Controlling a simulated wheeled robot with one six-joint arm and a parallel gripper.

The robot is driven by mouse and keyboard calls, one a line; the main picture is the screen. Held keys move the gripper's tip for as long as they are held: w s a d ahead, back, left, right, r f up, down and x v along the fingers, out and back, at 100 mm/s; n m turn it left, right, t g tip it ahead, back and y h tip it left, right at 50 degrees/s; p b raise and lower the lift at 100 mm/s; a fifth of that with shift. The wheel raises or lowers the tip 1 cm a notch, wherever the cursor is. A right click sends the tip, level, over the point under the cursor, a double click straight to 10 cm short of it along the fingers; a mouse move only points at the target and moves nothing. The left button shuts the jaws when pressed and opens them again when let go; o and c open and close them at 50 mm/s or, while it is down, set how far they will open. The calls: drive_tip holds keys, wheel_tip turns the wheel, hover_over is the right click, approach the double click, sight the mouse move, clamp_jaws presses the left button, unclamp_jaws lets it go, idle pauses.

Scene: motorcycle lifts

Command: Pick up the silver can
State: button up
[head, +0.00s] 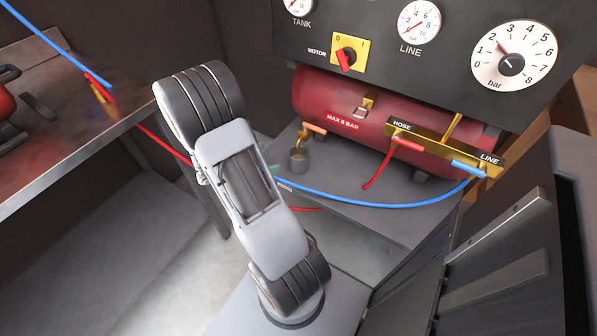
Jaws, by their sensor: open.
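My arm rises from the lower middle and bends at the upper left. My gripper cannot be made out; the arm links may hide it.
A blue hose (400,204) curves along the shelf (345,180) in front of the can. The red tank (330,100) and gauge panel (390,55) stand behind. A workbench (60,130) is at left, and a dark cabinet (510,230) at right.

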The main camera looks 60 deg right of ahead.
drive_tip(key=b, duration=0.2)
approach(305, 151)
drive_tip(key=shift+s+d+f+n+h, duration=0.1)
drive_tip(key=shift+s+f+n+h, duration=0.2)
drive_tip(key=shift+s+f, duration=0.2)
drive_tip(key=shift+w+b+x, duration=0.2)
drive_tip(key=shift+b+x, duration=0.7)
drive_tip(key=shift+x, duration=2.2)
drive_tip(key=shift+d, duration=0.1)
drive_tip(key=shift+c, duration=0.4)
drive_tip(key=c, duration=1)
drive_tip(key=shift+r, duration=0.1)
drive_tip(key=shift+r, duration=0.1)
